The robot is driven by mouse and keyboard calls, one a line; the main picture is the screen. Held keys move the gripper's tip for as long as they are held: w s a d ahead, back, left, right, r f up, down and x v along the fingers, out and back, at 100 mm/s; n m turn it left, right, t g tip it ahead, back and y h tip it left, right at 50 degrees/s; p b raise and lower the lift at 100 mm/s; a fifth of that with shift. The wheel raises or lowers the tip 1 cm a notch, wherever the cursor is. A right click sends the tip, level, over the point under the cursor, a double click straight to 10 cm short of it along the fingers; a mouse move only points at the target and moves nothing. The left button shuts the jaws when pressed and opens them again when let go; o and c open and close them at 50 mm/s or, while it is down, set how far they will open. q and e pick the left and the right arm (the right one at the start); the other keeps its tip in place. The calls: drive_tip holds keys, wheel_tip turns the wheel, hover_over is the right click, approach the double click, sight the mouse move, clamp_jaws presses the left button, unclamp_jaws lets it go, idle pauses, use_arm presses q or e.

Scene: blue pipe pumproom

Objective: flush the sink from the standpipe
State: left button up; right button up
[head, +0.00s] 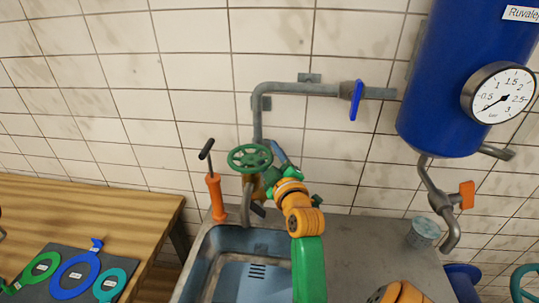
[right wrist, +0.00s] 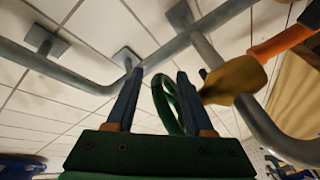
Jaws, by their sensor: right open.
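The standpipe (head: 258,118) is a grey pipe on the tiled wall, with a green handwheel (head: 250,157) above a downturned spout (head: 246,205). The spout hangs over the back of the steel sink (head: 240,272). My right gripper (head: 266,180) is beside the handwheel, on its right. In the right wrist view my right gripper (right wrist: 159,78) is open, its two blue fingers apart. The handwheel (right wrist: 168,105) shows edge-on between the fingers, nearer the right one; I cannot tell whether they touch. A brass valve body (right wrist: 234,80) is just beyond. My left gripper is not in view.
A blue lever (head: 356,100) sits on the upper pipe. A blue tank (head: 440,80) with a gauge (head: 499,93) and an orange-handled tap (head: 467,195) hangs right. An orange hand pump (head: 215,197) stands left of the spout. A wooden table (head: 130,205) holds labelled rings. A small grey cup (head: 423,234) stands right.

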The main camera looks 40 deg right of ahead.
drive_tip(key=shift+s, duration=0.1)
drive_tip(key=shift+a+r, duration=0.1)
drive_tip(key=c, duration=0.3)
clamp_jaws()
drive_tip(key=shift+y, duration=0.3)
